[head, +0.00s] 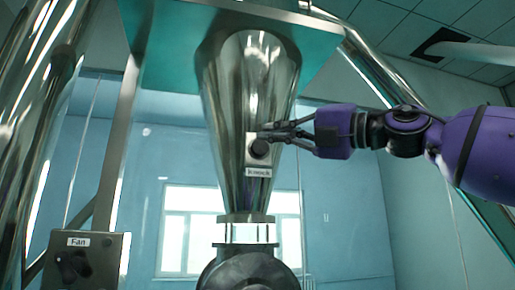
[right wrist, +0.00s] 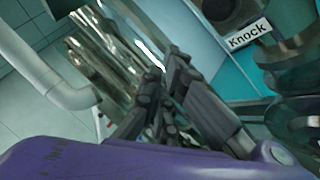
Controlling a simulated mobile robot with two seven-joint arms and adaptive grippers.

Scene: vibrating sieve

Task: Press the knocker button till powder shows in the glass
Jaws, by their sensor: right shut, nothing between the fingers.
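The shiny metal hopper cone (head: 247,90) carries the knocker box with a dark round button (head: 259,148) above a "Knock" label (head: 258,172). The button (right wrist: 236,12) and label (right wrist: 250,34) also show at the top right in the right wrist view. The sight glass (head: 240,233) sits below the cone; it looks clear, with light showing through and no powder visible. My right gripper (head: 268,132) is shut and empty, its tips at the upper edge of the box. In the right wrist view its fingers (right wrist: 162,72) are beside the button, apart from it. My left gripper is not in view.
A "Fan" control box (head: 80,262) stands at the lower left beside a metal post (head: 118,150). A dark round housing (head: 248,272) is under the glass. Large shiny pipes (head: 45,120) run along the left. The space right of the cone is open below my arm.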

